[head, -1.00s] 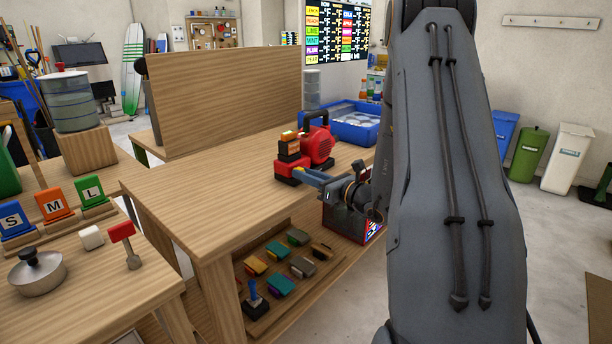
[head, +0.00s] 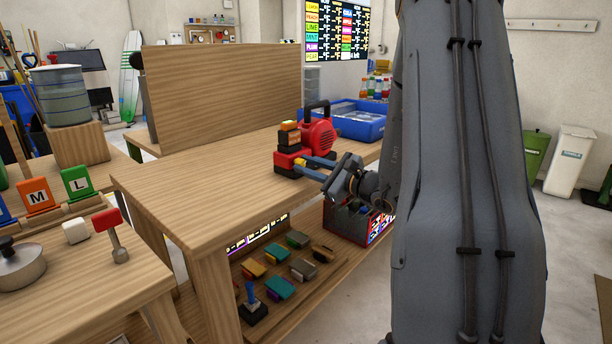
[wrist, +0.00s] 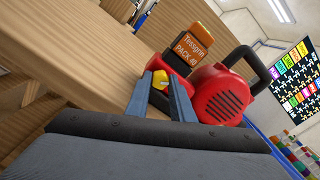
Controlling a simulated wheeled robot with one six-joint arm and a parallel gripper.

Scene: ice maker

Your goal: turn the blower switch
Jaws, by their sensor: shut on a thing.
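The red blower (head: 317,138) stands on the wooden workbench, with a black handle on top and an orange battery pack (head: 289,126) marked "PACK 40". In the wrist view the blower (wrist: 222,95) shows a round slotted red housing, and the orange pack (wrist: 190,47) sits beside it. A small yellow switch (wrist: 159,77) is on the blower's near side. My gripper (wrist: 162,88) is shut on the yellow switch, its two blue-grey fingers on either side of it.
A blue tray (head: 357,122) stands behind the blower. A tall wooden panel (head: 220,88) borders the bench's back. The lower shelf holds several coloured blocks and a red-edged box (head: 350,222). The bench top left of the blower is clear.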

